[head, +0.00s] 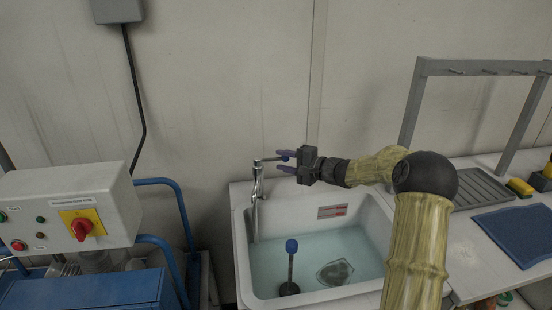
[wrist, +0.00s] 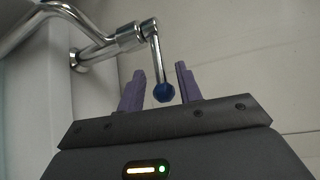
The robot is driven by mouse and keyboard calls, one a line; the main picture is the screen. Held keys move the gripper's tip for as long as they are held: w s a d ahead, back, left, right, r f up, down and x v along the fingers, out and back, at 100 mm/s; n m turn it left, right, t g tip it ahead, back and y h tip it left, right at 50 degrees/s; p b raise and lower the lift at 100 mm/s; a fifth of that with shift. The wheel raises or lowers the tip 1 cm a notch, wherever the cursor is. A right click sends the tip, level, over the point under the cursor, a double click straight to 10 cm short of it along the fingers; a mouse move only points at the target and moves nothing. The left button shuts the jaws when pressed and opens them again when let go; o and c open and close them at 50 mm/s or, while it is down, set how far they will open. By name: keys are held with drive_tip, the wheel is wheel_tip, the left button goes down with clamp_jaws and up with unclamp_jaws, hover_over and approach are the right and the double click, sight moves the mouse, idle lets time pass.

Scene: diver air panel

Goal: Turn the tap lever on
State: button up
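The chrome tap (head: 257,185) stands at the back left corner of the sink. Its lever (wrist: 155,50) is a thin chrome rod with a blue ball end (wrist: 163,92). In the head view the lever (head: 270,159) reaches right from the tap's top toward my gripper. My gripper (head: 282,162) has purple fingers and is open.
The white sink (head: 243,262) holds water, a blue-topped dark stick (head: 291,262) and a greyish item (head: 335,272). A control box with a red knob (head: 84,228) stands left. A grey rack (head: 413,100) and a blue mat (head: 518,234) are right.

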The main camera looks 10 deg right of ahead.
sight(279, 160)
drive_tip(key=x, duration=0.3)
drive_tip(key=shift+w+a, duration=0.1)
drive_tip(key=shift+w, duration=0.05)
clamp_jaws()
